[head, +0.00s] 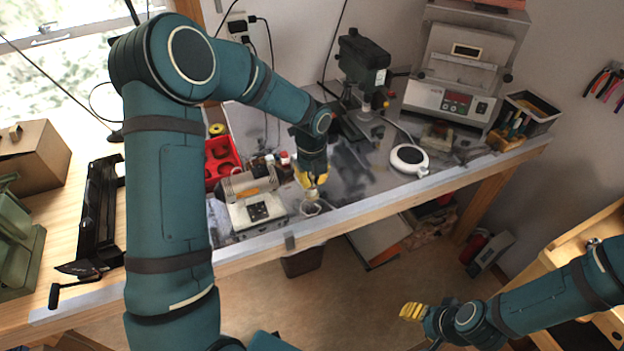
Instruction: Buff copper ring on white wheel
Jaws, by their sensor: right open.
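My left gripper (309,181), with yellow fingers, is low over the bench just right of a small machine with a white base (257,213). A small pale round piece (312,194) is right below its fingertips; I cannot tell whether this is the white wheel, or whether the fingers touch it. A small cup-like holder (311,209) is just below that. I cannot make out the copper ring; the fingers may hide it. Whether the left fingers are open or shut is too small to tell. My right gripper (411,311) is open and empty, over the floor away from the bench.
A red tray (222,160) and small bottles stand behind the machine. A drill press (361,75), a round white device (409,158) and a kiln-like box (455,85) stand further right. The bench front edge (370,210) runs close below the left gripper.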

